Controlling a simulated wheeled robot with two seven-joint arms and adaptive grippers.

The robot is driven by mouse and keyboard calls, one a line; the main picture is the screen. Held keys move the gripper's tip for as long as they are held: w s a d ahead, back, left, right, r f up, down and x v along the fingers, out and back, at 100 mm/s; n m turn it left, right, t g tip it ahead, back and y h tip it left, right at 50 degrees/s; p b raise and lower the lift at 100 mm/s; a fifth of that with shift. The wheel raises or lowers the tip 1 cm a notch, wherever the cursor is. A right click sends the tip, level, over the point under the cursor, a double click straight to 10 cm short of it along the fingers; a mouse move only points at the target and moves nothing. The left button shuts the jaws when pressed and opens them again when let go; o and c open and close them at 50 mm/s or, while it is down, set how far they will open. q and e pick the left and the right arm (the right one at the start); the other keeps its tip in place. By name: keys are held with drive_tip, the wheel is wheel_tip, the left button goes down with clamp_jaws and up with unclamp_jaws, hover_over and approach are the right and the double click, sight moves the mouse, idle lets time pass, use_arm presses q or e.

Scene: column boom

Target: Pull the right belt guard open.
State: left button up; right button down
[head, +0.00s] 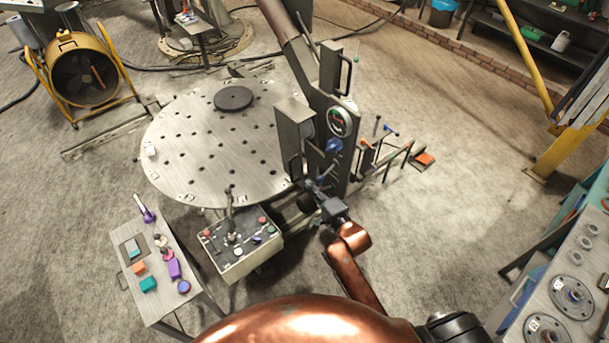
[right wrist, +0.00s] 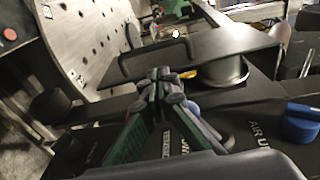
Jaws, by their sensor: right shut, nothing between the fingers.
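Two dark grey guard plates with bar handles sit on the column of the boom. One guard (head: 332,68) is higher and to the right, its handle (head: 348,72) on its right side. The other guard (head: 292,117) is lower and left, beside the round table. In the right wrist view a dark guard plate (right wrist: 205,48) with a bar handle stands out over a silver drum (right wrist: 225,75). My right gripper (head: 314,186) is low in front of the column, below both guards. In its wrist view the fingers (right wrist: 168,78) are together and empty, apart from the handle. My left gripper is out of view.
A blue knob (right wrist: 300,122) and labelled panel lie close beside the fingers. A gauge (head: 340,121) sits on the column. The perforated round table (head: 185,165) is left, a control box (head: 240,243) below it. Floor is open on the right.

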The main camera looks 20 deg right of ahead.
sight(299, 171)
drive_tip(key=p+x, duration=0.1)
drive_tip(key=x, duration=0.7)
drive_tip(key=shift+w+r, duration=0.1)
drive_tip(key=shift+r, duration=0.05)
drive_tip(key=shift+w, duration=0.1)
